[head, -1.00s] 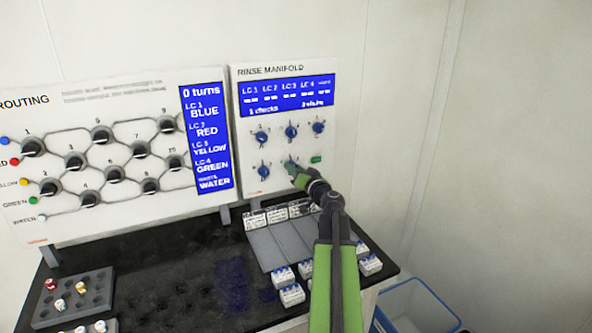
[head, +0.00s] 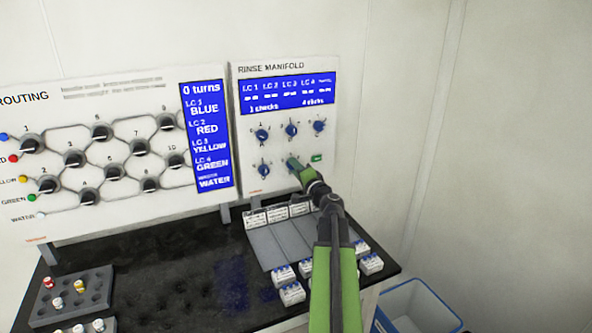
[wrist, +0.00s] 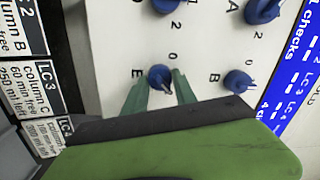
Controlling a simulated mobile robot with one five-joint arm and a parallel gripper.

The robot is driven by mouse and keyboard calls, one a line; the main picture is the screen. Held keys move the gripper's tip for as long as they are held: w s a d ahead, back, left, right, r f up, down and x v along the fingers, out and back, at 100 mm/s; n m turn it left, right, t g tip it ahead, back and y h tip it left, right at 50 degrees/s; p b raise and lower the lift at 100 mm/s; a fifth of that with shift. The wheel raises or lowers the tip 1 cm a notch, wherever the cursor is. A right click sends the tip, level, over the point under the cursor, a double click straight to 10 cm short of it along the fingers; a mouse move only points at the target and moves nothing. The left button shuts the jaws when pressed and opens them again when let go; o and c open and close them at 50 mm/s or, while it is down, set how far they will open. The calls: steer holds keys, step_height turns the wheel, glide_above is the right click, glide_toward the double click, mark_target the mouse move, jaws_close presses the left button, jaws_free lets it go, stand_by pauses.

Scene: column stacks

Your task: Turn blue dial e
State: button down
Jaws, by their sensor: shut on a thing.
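Blue dial E (wrist: 160,75) is on the white rinse manifold panel, beside a printed letter E in the wrist view. My gripper (wrist: 161,88) has its two green fingers on either side of this dial, shut on it. The dial's pale pointer shows between the fingers, pointing toward the lower right of the wrist view. In the head view my gripper (head: 294,164) is at the middle of the panel's lower row and mostly covers the dial.
Dial B (wrist: 238,81) and dial A (wrist: 262,10) are close by. The blue display (head: 287,94) is above the dials. Several small white boxes (head: 292,293) lie on the black bench below.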

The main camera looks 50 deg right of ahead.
steer(key=shift+s+f+m, duration=0.1)
steer(key=shift+m, duration=1.4)
steer(key=c, duration=1)
jaws_free()
